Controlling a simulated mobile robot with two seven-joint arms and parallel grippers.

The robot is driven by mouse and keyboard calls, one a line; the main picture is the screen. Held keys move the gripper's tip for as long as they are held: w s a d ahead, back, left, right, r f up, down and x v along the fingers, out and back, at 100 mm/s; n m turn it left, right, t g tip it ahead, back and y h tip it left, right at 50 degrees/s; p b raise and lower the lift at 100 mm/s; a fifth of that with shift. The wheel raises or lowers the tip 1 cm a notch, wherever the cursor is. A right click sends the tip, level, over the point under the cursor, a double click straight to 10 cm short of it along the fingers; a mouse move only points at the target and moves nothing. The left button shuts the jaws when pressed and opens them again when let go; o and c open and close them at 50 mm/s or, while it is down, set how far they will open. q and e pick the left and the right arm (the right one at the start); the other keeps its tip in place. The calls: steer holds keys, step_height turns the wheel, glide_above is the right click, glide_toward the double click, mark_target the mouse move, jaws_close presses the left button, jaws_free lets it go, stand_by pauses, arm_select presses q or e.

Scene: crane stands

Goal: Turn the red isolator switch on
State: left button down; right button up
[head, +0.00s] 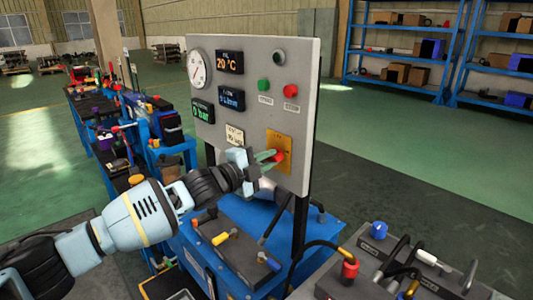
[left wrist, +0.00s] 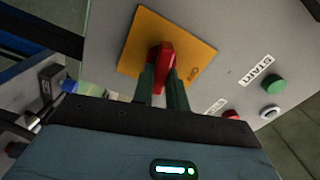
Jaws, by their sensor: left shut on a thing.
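The red isolator switch (left wrist: 161,56) is a red handle on a square yellow plate (left wrist: 197,47) on the grey control panel. In the head view the switch (head: 279,155) sits low on the right of the panel, on its yellow plate (head: 285,140). My left gripper (head: 268,157) reaches it from the left. In the left wrist view its two green fingers (left wrist: 163,78) are closed on either side of the red handle. The fingers hide part of the handle. My right gripper is not in view.
The grey panel (head: 245,115) also carries a green button (head: 263,85), a red button (head: 291,90), a black knob (head: 279,57), a round gauge and several displays. Below stands a blue bench with cables and coloured fittings. Blue shelves (head: 405,55) stand at the back right.

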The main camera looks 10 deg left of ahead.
arm_select(q)
steer(key=shift+m+p, duration=0.7)
steer(key=shift+m, duration=0.7)
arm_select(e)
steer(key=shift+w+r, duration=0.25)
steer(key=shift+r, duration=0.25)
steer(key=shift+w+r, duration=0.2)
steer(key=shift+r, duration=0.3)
arm_select(q)
steer(key=shift+f, duration=0.1)
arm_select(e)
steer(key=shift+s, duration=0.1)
arm_select(q)
steer(key=c, duration=1.4)
jaws_free()
steer(key=v, duration=0.7)
steer(key=shift+s+a, duration=0.2)
steer(key=shift+s, duration=0.15)
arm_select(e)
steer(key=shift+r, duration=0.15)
